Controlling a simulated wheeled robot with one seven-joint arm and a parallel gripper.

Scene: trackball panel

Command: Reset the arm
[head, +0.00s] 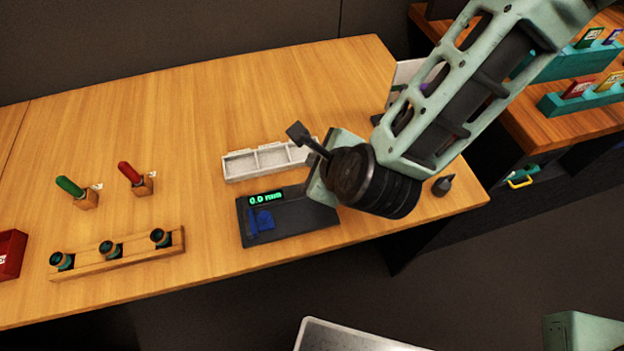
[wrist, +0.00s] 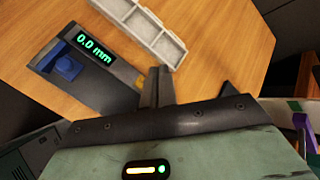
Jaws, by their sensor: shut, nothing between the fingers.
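My arm reaches in from the upper right in the head view. My gripper (head: 297,133) is shut and empty, held above the table near the white tray. In the wrist view my gripper (wrist: 158,72) shows its fingers together, with nothing between them. Below it in the head view is a dark panel (head: 300,218) with a green "0.0 mm" display and a blue part (head: 261,222). The panel also shows in the wrist view (wrist: 105,88). My wrist hides the panel's right end.
A white compartment tray (head: 240,166) lies behind the panel. A green-handled tool (head: 70,187), a red-handled tool (head: 130,174) and a wooden rack (head: 140,249) stand at left. A small dark cone-shaped object (head: 443,186) is near the right edge. The table's back left is clear.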

